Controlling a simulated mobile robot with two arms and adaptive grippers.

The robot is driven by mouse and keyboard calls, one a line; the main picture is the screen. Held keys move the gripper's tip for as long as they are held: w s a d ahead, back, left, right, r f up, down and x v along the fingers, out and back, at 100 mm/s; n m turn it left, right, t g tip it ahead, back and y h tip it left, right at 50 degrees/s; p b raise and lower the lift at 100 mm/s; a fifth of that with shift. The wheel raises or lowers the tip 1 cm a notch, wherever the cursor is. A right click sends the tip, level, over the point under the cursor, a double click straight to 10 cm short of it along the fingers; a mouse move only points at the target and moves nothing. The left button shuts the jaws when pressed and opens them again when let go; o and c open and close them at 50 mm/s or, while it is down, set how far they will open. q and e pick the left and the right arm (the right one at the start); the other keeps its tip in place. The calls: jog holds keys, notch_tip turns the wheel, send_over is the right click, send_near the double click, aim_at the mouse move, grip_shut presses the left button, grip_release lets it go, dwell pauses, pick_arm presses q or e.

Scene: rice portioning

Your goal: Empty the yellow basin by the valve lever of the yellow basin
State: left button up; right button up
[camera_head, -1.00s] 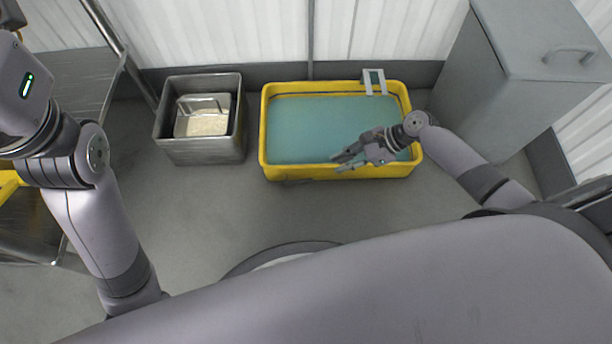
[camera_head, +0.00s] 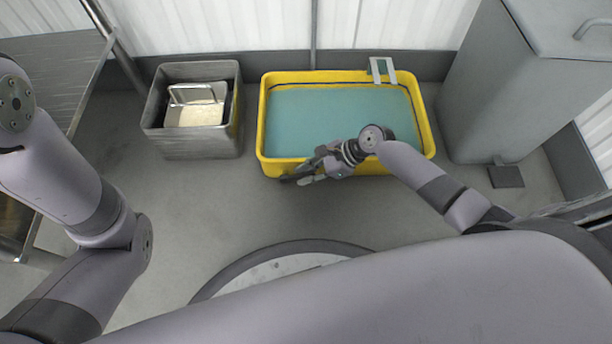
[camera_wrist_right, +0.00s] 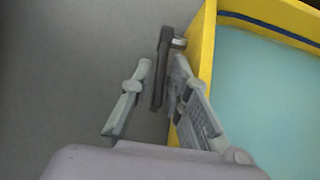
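The yellow basin (camera_head: 427,140) stands on the floor against the back wall and holds bluish water (camera_head: 340,112). Its wall also shows in the right wrist view (camera_wrist_right: 207,45). A dark valve lever (camera_wrist_right: 160,72) sits by the outside of that wall. My right gripper (camera_head: 297,179) is low at the basin's front left corner. In the right wrist view its fingers (camera_wrist_right: 162,62) are apart, one on each side of the lever, with a gap on the left finger's side. The head view hides the lever behind the gripper. My left gripper is out of view.
A grey metal bin (camera_head: 193,145) with a rice-like load and a wire handle stands left of the basin. A grey-white bracket (camera_head: 381,70) sits on the basin's back rim. A grey cabinet (camera_head: 510,90) is at right, a metal table (camera_head: 50,75) at left.

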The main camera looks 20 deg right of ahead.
jog(key=shift+c, duration=0.4)
grip_shut()
dwell(0.4)
